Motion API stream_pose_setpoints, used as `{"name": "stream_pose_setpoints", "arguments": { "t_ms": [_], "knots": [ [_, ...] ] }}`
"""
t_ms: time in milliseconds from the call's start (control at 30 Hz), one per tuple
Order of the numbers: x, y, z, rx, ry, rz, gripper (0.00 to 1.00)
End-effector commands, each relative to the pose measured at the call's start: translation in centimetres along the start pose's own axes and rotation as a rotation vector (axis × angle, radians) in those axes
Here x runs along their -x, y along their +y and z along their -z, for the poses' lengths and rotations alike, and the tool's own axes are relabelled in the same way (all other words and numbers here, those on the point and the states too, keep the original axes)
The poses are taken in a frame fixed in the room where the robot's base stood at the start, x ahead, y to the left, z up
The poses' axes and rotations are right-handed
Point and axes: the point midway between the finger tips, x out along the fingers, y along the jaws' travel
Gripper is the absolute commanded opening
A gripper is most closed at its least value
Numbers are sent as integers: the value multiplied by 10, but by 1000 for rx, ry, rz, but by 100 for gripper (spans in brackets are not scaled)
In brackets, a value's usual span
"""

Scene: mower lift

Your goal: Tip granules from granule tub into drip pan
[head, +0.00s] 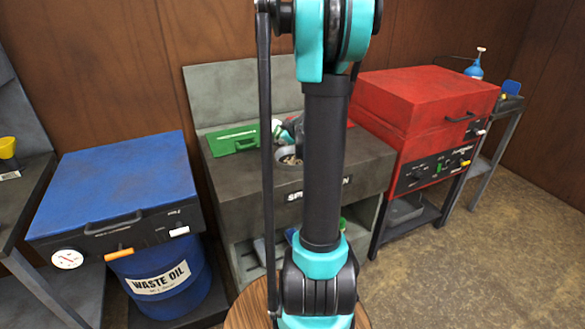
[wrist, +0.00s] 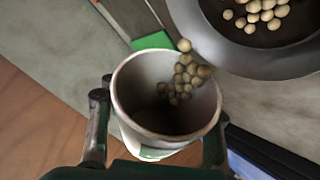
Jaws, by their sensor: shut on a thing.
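The granule tub (wrist: 125,85), a pale cup, is in the wrist view between the two fingers of my gripper (wrist: 158,110), which is shut on it. The tub is tilted. Several beige granules lie inside, bunched against its upper right wall, with one at the rim. The drip pan (wrist: 235,62), round and dark grey, is at the top right, just beyond the tub's rim; several granules lie in it. In the head view the pan (head: 279,153) sits on the grey bench, partly hidden by my arm. My gripper is mostly hidden there.
A green case (head: 233,139) lies on the grey bench (head: 228,178), left of the pan. A blue lidded unit (head: 110,185) above a waste oil drum (head: 160,282) stands to the left. A red cabinet (head: 420,100) stands to the right.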

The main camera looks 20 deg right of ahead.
Motion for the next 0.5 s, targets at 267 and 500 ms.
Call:
{"name": "stream_pose_setpoints", "arguments": {
  "t_ms": [267,500],
  "knots": [
    [1,1,0,-11,16,-5,15],
    [1,1,0,-20,29,-8,15]
  ]
}}
